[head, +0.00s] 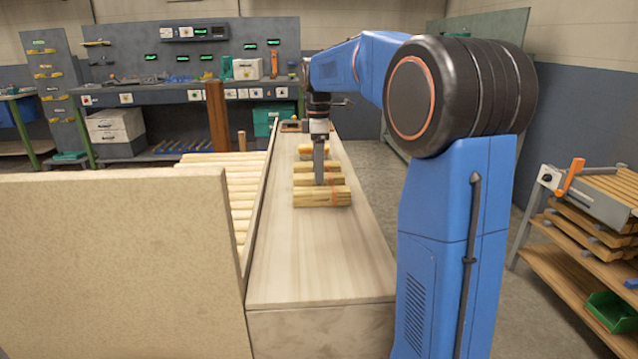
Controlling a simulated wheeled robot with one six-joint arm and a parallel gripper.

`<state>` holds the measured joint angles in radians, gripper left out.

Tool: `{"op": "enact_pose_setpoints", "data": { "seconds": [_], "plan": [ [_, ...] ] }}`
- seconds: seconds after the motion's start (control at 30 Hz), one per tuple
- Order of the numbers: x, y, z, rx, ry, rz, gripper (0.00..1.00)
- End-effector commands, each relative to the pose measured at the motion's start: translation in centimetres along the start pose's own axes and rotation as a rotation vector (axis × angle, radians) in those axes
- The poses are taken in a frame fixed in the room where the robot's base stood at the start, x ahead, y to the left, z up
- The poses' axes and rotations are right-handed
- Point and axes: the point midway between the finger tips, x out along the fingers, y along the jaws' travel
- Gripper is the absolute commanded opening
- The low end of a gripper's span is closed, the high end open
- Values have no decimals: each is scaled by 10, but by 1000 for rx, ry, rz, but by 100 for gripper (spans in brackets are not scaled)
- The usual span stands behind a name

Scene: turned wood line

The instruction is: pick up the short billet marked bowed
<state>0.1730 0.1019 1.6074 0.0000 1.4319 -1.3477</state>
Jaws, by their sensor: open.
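Several short, pale yellow wooden billets lie crosswise in a row on the long wooden bench top (320,260). The nearest billet (310,198) has reddish-orange marks near its right part. Behind it lie another billet (303,180), a further one (303,167) and the farthest one (314,149). The marks are too small to read, so I cannot tell which billet is marked bowed.
A roller bed of pale wooden rods (228,190) runs along the bench's left side. A beige panel (120,265) stands at the front left. The bench top nearer me is clear. A cart with stacked boards (590,225) stands at right; a tool bench (185,95) stands behind.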

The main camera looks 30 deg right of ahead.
Motion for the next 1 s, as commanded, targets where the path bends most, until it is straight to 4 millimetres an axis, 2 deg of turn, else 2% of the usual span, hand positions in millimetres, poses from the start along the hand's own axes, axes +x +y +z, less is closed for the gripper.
{"op": "enact_pose_setpoints", "data": {
  "seconds": [0.2, 0.53, 0.57, 0.73, 0.77, 1.0],
  "plan": [
    [28, 0, 2, 0, 0, -2, 55],
    [34, 0, 2, 0, 0, 0, 55],
    [34, 0, 2, 0, 0, 0, 50],
    [34, 0, 2, 0, 0, 0, 9],
    [34, 0, 2, 0, 0, 0, 6],
    [33, 0, 2, 0, 0, 0, 6]
  ]
}}
